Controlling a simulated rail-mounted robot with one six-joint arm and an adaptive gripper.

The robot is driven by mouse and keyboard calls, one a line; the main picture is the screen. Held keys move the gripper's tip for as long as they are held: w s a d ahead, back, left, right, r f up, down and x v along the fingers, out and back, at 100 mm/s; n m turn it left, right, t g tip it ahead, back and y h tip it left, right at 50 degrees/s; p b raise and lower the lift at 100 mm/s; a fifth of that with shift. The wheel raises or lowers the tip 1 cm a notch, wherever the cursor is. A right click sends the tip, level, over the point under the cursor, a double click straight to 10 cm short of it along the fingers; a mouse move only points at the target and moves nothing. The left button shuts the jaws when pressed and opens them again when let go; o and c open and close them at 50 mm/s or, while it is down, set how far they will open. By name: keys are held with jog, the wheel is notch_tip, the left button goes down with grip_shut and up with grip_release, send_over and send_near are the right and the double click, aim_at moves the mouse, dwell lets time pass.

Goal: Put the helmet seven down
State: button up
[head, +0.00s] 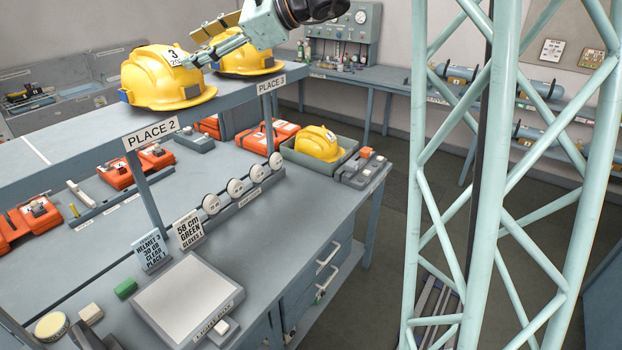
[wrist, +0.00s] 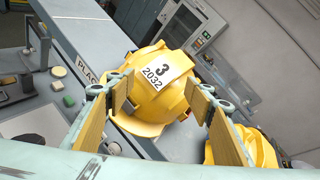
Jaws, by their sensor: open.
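A yellow helmet marked 3 (head: 165,80) sits on the raised shelf by the PLACE 2 label. In the wrist view this helmet (wrist: 150,108) shows its 3 and 2032 label between the fingers. A second yellow helmet (head: 252,62) stands by PLACE 3, partly behind my arm; its number is hidden. A third yellow helmet (head: 318,144) lies in a grey-green tray (head: 350,152) below; its label is too small to read. I cannot tell which helmet is seven. My gripper (head: 198,46) is open and empty, just above and beside helmet 3; contact cannot be told.
The raised shelf (head: 62,160) bears the helmets. A card reading helmet 3, place 1 (head: 151,252) stands near a flat grey plate (head: 187,297). My lattice column fills the right of the head view.

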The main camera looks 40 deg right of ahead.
jog(key=s+a+f+n+g+h, duration=0.1)
jog(key=s+a+f+n+g, duration=0.2)
jog(key=s, duration=0.6)
jog(key=s+a+f+n+g+h, duration=0.1)
jog(key=s+a+n, duration=0.4)
jog(key=s, duration=0.5)
jog(key=s+a+f+n+g, duration=0.2)
jog(key=s+a, duration=0.3)
jog(key=s, duration=0.4)
jog(key=s+d+f+n+h, duration=0.2)
jog(key=s+f+n, duration=0.1)
jog(key=s, duration=0.5)
jog(key=s+d+f+n+h, duration=0.2)
jog(key=s+n, duration=0.3)
jog(key=s, duration=0.4)
jog(key=s+d+f+n+h, duration=0.3)
jog(key=s+d, duration=0.1)
jog(key=s, duration=0.5)
jog(key=shift+s+f+n, duration=0.15)
jog(key=shift+f+n, duration=0.2)
jog(key=shift+n, duration=0.05)
jog(key=shift+a, duration=0.1)
jog(key=shift+a, duration=0.4)
